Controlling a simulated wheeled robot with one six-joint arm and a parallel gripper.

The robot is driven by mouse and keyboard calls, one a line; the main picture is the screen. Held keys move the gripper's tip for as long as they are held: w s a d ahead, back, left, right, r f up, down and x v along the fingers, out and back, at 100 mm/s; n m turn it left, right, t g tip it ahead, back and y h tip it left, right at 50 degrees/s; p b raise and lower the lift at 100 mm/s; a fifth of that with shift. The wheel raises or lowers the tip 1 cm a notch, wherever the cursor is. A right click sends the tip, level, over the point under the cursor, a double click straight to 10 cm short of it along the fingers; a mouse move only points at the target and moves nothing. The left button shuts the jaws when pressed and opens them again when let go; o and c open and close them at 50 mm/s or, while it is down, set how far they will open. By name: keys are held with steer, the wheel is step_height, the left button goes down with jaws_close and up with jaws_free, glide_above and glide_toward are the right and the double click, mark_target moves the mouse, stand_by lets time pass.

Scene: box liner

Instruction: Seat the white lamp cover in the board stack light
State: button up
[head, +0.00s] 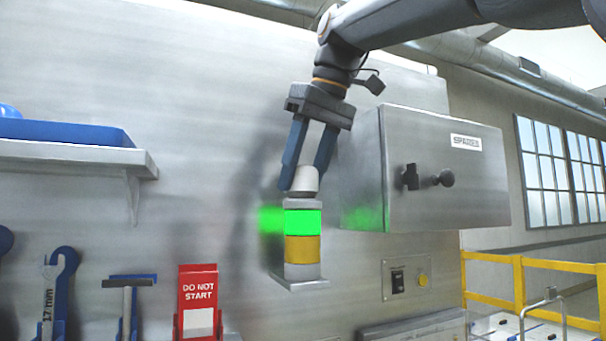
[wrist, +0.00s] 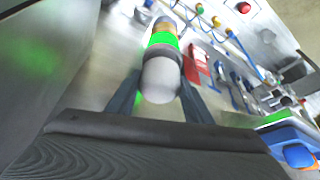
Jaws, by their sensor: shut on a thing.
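The white lamp cover (head: 305,179) is between the fingers of my gripper (head: 299,188), which is shut on it. The stack light (head: 302,249) stands on a small wall bracket, with a lit green section above a yellow one and a grey ring on top. The cover is directly above that ring, slightly tilted; I cannot tell whether it touches or is seated. In the wrist view the cover (wrist: 160,80) shows large between the fingers of my gripper (wrist: 160,90), with the green section of the stack light (wrist: 164,39) right beyond it.
A grey cabinet labelled SPARES (head: 440,170) juts out close to the right of my gripper. A shelf with a blue tray (head: 70,131) is at the left. A red DO NOT START tag (head: 199,300) and hanging tools are below left. A switch panel (head: 407,280) is at lower right.

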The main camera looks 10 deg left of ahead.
steer(key=shift+f+b, duration=0.85)
steer(key=shift+f, duration=0.55)
stand_by(0.4)
steer(key=o, duration=1.1)
steer(key=shift+w+d, duration=0.15)
steer(key=shift+r, duration=0.45)
steer(key=v, duration=0.8)
steer(key=shift+r, duration=0.15)
